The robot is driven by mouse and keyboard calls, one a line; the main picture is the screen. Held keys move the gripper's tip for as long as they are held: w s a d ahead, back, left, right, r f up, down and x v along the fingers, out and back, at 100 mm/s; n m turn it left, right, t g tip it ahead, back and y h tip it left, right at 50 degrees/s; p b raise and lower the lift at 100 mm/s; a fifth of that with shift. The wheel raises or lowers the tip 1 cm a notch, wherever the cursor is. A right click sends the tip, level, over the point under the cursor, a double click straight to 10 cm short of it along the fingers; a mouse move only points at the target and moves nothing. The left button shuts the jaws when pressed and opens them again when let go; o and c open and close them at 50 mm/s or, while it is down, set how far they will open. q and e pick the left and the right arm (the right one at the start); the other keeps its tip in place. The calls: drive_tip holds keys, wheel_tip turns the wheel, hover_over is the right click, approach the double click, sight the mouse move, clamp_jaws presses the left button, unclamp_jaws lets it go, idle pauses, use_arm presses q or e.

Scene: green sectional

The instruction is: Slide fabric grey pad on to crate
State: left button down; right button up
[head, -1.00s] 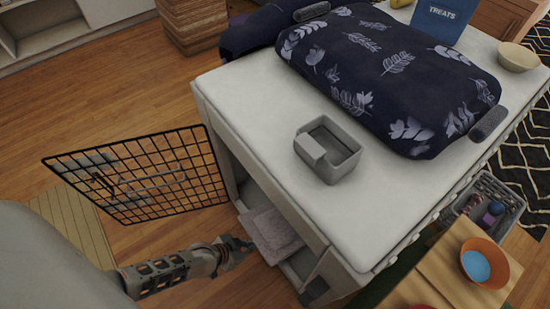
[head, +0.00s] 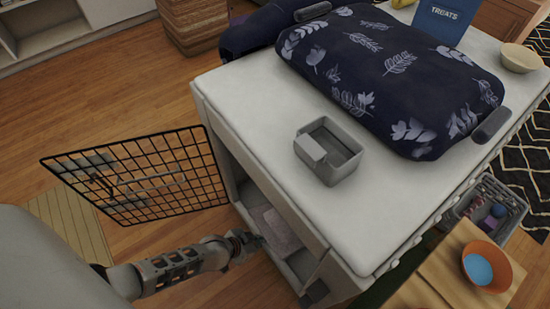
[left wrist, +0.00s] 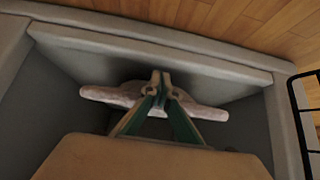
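The grey fabric pad (head: 282,230) lies inside the open end of the white crate (head: 240,112), on its floor. In the left wrist view the pad (left wrist: 205,111) shows as a pale pinkish-grey strip on both sides of my fingers. My left gripper (head: 256,240) is at the crate's opening, at the pad's near edge. Part of the pad is hidden by the crate wall and my fingers. My right gripper is out of view.
The black wire door (head: 140,178) stands swung open left of the opening. The crate top bears a grey bin (head: 328,152) and a dark leaf-patterned cushion (head: 390,75). A wooden table with an orange bowl (head: 487,266) stands at the lower right.

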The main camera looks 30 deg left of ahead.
sight(271, 233)
use_arm(q)
drive_tip(key=shift+w+d+f+b, duration=0.1)
drive_tip(key=shift+w+d+b, duration=0.2)
drive_tip(key=shift+w, duration=0.45)
drive_tip(key=shift+w+d+b, duration=0.1)
drive_tip(key=shift+w+d, duration=0.3)
drive_tip(key=shift+w, duration=0.35)
drive_tip(key=shift+w+d, duration=0.35)
drive_tip(key=shift+w, duration=0.5)
drive_tip(key=s+a+p, duration=0.2)
drive_tip(key=s+a, duration=0.2)
drive_tip(key=s, duration=0.7)
drive_tip(key=shift+a, duration=0.35)
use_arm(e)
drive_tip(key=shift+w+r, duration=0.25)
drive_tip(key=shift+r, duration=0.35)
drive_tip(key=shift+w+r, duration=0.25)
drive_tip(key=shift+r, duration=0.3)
